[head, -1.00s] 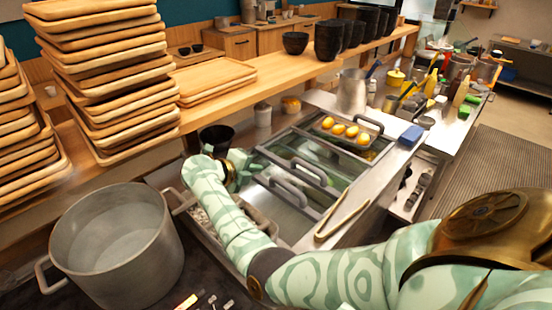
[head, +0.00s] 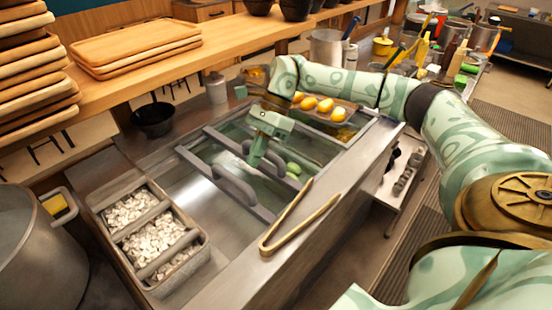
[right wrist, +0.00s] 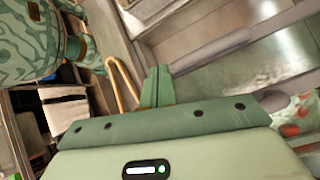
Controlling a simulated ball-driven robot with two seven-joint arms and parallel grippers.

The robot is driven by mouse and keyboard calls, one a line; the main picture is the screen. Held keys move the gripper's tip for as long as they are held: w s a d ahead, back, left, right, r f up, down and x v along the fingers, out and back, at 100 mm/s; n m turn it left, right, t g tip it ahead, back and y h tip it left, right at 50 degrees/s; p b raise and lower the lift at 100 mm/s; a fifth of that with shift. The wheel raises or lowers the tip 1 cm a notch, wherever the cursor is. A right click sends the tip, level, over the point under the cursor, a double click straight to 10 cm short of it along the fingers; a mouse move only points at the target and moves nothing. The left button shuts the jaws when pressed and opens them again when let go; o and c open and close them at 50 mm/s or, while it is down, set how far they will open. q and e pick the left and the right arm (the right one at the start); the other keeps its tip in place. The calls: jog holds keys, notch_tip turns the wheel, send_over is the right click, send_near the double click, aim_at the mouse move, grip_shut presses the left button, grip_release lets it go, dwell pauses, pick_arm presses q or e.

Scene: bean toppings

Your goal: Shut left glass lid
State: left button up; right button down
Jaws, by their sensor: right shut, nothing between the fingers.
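The sliding glass lids lie over a steel counter well in the middle of the head view. The left glass lid (head: 180,152) has a grey frame bar and an arched grey handle (head: 236,188). Bright steel shows left of that bar; I cannot tell whether glass covers it. My right gripper (head: 252,164) is shut and empty, pointing down just behind the handle, between the two grey bars. In the right wrist view its closed fingers (right wrist: 158,85) are beside a grey bar (right wrist: 212,48); contact is unclear. My left gripper is not in view.
Wooden tongs (head: 300,218) lie on the counter's right edge. A divided tray of pale pieces (head: 205,245) stands left of the well. Several yellow items (head: 325,105) sit behind my gripper. A big pot (head: 45,255) and a black bowl (head: 153,118) are further left.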

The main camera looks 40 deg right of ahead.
jog(key=w+d+f+n+h, duration=0.1)
jog(key=d+f+n+h, duration=0.2)
jog(key=d, duration=0.2)
jog(key=b, duration=0.1)
send_over(260, 197)
jog(key=shift+n+t, duration=0.3)
jog(key=shift+t, duration=0.1)
jog(key=f, duration=0.8)
jog(key=shift+d+f, duration=0.1)
jog(key=shift+d, duration=0.1)
jog(key=shift+a+f, duration=0.2)
jog(key=shift+f, duration=0.4)
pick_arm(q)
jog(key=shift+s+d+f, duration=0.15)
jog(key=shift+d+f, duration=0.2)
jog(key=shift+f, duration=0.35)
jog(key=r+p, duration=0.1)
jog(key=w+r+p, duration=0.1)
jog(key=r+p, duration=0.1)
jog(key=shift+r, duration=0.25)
pick_arm(e)
jog(key=s+a, duration=0.2)
jog(key=a, duration=1)
jog(key=shift+a, duration=0.3)
